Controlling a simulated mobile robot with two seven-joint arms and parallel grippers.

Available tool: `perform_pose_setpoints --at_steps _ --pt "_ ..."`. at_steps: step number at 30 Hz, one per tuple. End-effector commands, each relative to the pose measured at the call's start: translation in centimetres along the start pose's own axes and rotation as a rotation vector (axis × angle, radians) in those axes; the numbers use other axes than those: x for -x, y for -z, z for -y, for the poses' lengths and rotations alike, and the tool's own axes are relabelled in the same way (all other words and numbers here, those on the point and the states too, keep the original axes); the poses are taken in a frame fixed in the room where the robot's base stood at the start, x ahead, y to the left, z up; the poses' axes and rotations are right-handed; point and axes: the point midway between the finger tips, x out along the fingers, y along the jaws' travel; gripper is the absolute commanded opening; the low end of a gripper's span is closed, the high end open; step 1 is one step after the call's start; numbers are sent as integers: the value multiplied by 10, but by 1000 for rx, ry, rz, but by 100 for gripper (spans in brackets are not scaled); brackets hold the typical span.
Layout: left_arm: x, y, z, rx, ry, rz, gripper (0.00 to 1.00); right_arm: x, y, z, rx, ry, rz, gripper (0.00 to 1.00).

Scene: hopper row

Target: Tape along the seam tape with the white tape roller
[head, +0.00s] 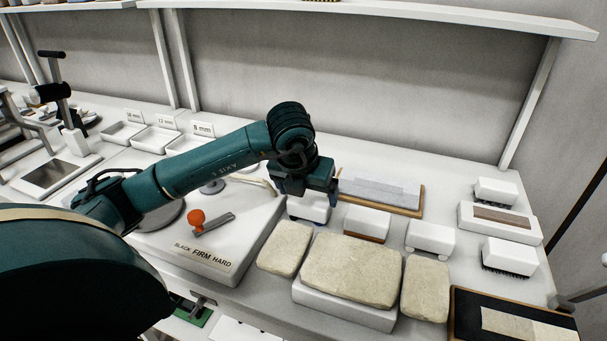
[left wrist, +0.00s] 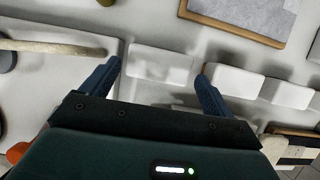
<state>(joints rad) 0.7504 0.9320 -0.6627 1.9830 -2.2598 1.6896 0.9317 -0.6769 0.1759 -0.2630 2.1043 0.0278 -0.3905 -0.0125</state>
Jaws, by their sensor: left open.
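My left gripper (head: 306,192) is open above a row of white blocks behind the beige stone-like pieces. In the left wrist view, the nearest white block (left wrist: 160,66) lies between its open fingers, with no clear contact. That block (head: 310,210) is partly hidden by the gripper in the head view. To its right are a white block with a brown underside (head: 367,222) and a white block with rounded feet (head: 430,237). I cannot tell which is the tape roller. A beige strip on a black board (head: 525,328) lies at bottom right; I cannot tell if it is the seam tape.
Beige pieces (head: 350,268) stand in front of the blocks. A wood-framed grey slab (head: 410,208) lies behind. White brushes (head: 508,257) stand at right. A white plate with an orange knob (head: 196,219) is at left. A shelf (head: 380,10) runs above.

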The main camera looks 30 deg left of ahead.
Motion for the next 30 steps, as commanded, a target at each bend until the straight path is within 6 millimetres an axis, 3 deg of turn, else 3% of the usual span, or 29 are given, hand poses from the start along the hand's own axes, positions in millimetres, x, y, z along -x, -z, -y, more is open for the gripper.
perform_pose_setpoints --at_steps 3,9,20,30 --pt "-19 1 0 1 -2 -4 87 0 3 -1 -2 -4 -2 36" --pt "-37 0 0 0 0 0 87 -1 5 -4 -1 -10 -4 36" --pt "-41 0 0 0 0 0 86 -1 4 -4 1 -10 -2 36" --pt "-40 0 0 0 0 0 59 -1 3 -5 6 -9 0 36"
